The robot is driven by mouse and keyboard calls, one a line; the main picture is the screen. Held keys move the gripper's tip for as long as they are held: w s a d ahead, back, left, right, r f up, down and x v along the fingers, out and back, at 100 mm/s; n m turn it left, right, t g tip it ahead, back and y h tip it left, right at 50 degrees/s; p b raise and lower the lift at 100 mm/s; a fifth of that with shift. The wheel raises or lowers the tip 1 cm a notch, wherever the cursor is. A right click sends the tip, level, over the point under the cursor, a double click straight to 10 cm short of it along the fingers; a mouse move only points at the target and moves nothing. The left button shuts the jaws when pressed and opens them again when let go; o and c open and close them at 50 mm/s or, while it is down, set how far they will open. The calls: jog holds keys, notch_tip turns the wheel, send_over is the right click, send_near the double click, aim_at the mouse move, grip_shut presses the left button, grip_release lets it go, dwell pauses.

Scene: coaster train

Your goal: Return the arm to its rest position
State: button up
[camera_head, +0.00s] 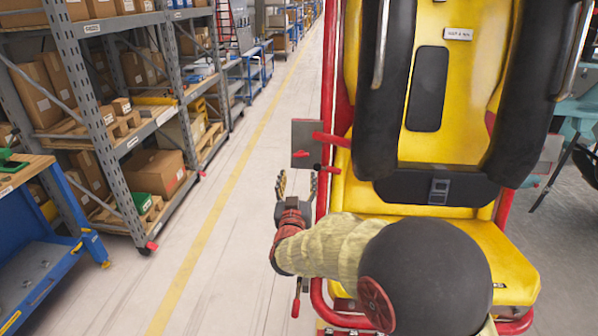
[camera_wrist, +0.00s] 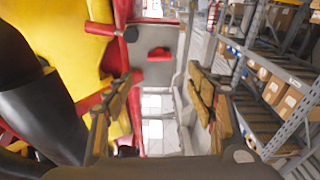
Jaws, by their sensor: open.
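My gripper (camera_head: 296,186) is open and empty, just left of the red frame of a yellow coaster seat (camera_head: 461,111) in the head view. My arm bends in front of the lower left of the seat. In the wrist view my gripper (camera_wrist: 160,105) shows two separated fingers with nothing between them. Beyond the fingers are a grey plate (camera_head: 305,144) with red levers (camera_head: 331,140); the plate also shows in the wrist view (camera_wrist: 150,45). The seat's black restraint and buckle (camera_head: 439,190) are in place across the seat.
A grey shelf rack (camera_head: 85,90) with cardboard boxes stands at the left. A blue workbench (camera_head: 40,265) is at the lower left. The pale floor aisle with a yellow line (camera_head: 222,215) is clear. A teal machine part (camera_head: 577,115) is at the right.

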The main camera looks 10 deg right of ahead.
jog(key=shift+s+a, duration=0.15)
jog(key=shift+s, duration=0.4)
